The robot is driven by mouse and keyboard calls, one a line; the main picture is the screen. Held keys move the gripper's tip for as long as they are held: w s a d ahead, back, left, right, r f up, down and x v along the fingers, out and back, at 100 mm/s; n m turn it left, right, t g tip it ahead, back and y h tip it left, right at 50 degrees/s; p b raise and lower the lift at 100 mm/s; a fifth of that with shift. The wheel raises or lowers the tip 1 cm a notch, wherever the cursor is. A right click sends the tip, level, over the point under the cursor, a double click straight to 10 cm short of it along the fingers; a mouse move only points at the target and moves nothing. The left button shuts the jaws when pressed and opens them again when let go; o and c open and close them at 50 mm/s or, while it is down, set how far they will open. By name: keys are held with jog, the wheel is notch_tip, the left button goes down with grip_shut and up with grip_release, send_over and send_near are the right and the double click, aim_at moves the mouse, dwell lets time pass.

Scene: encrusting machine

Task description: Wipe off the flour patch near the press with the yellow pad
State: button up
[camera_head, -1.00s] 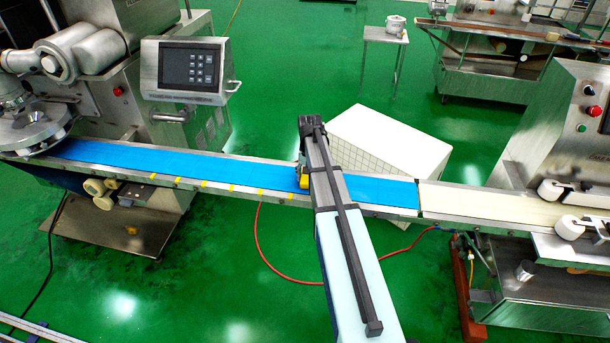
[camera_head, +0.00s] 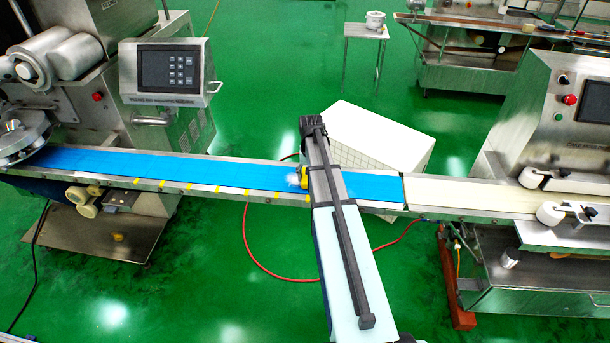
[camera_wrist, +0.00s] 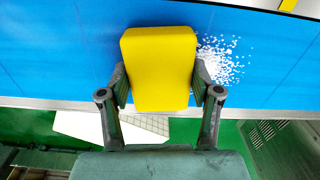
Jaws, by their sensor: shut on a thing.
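The flour patch (camera_head: 293,180) is a small white scatter on the blue belt (camera_head: 150,168), just left of my arm in the head view. In the wrist view the flour patch (camera_wrist: 222,60) is loose white specks right beside the pad. The yellow pad (camera_wrist: 160,60) is a rounded block between my fingers; its edge also shows in the head view (camera_head: 305,175). My gripper (camera_wrist: 160,85) is shut on the pad, one finger on each side. The pad is over the belt; whether it touches is unclear. The pad may hide some specks.
A steel machine with a control panel (camera_head: 168,70) stands at the left end of the belt. A pale belt (camera_head: 460,195) continues right, towards another machine with white rollers (camera_head: 550,213). A white box (camera_head: 380,135) stands behind the belt. Metal rails edge the belt.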

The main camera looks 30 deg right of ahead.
aim_at(284, 179)
jog(key=shift+s+d, duration=0.6)
jog(key=shift+d, duration=0.2)
jog(key=shift+w+a+p, duration=0.2)
jog(key=shift+w+a, duration=1)
jog(key=shift+a, duration=0.3)
jog(key=shift+w+a+p, duration=0.2)
jog(key=shift+w+a, duration=1)
jog(key=shift+a, duration=0.35)
jog(key=shift+w+a+p, duration=0.2)
jog(key=shift+w+a, duration=1)
jog(key=shift+a, duration=0.3)
jog(key=shift+s+d+p, duration=0.1)
jog(key=shift+s+d, duration=1.1)
jog(key=shift+d, duration=0.3)
jog(key=shift+s+d+p, duration=0.1)
jog(key=shift+s+d, duration=1.1)
jog(key=shift+d, duration=0.35)
jog(key=shift+s+d+p, duration=0.1)
jog(key=shift+s+d, duration=1.1)
jog(key=shift+d, duration=0.3)
jog(key=shift+w+a+p, duration=0.1)
jog(key=shift+w+a, duration=1.1)
jog(key=shift+a, duration=0.3)
jog(key=shift+w+a+p, duration=0.1)
jog(key=shift+w+a, duration=1.1)
jog(key=shift+a, duration=0.35)
jog(key=shift+w+a+p, duration=0.1)
jog(key=shift+w+a, duration=1.1)
jog(key=shift+a, duration=0.3)
jog(key=shift+r, duration=0.2)
